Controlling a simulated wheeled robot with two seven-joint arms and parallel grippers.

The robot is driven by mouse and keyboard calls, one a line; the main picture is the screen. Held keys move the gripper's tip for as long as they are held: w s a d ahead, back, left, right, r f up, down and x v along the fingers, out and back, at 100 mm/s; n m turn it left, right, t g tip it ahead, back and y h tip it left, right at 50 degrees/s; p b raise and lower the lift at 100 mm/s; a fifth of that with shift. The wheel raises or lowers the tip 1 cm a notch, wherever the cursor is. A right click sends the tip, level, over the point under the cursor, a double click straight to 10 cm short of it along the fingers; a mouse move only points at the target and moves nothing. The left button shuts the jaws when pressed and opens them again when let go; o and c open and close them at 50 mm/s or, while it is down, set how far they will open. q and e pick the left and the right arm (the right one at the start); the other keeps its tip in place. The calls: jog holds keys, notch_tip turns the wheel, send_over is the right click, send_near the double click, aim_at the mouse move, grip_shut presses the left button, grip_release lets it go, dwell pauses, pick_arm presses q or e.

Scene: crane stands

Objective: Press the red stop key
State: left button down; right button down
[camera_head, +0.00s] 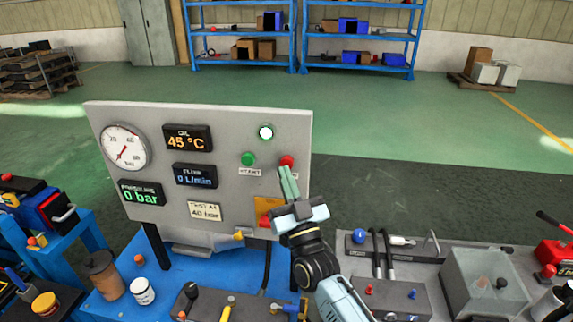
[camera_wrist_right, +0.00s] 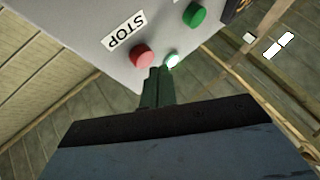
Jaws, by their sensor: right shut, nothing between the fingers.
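The red stop key (camera_head: 287,161) is a round button on the right side of the grey panel (camera_head: 239,118). It also shows in the right wrist view (camera_wrist_right: 142,57), beside the STOP label (camera_wrist_right: 124,30). My right gripper (camera_head: 287,172) is shut and empty, its green fingers pointing up at the panel just below the red key. In the wrist view the fingertips (camera_wrist_right: 158,70) appear very near the red key; I cannot tell whether they touch it. The head view's STOP label is hidden behind the fingers. My left gripper is not in view.
The green start key (camera_head: 248,158) is left of the red key, and a lit white lamp (camera_head: 266,132) is above. A gauge (camera_head: 124,147) and displays fill the panel's left. The blue bench (camera_head: 185,272) holds jars and tools.

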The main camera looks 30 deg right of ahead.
jog(key=shift+w+d, duration=0.25)
jog(key=shift+w, duration=0.05)
jog(key=shift+w+d, duration=0.25)
jog(key=shift+w, duration=0.1)
dwell(0.8)
jog(key=shift+s, duration=0.1)
jog(key=shift+s+a+p, duration=0.3)
jog(key=shift+s+a, duration=0.25)
jog(key=shift+s, duration=0.1)
jog(key=s+a+p, duration=0.1)
jog(key=s, duration=0.1)
jog(key=s+a+p, duration=0.1)
jog(key=s+a, duration=0.1)
dwell(0.6)
dwell(0.7)
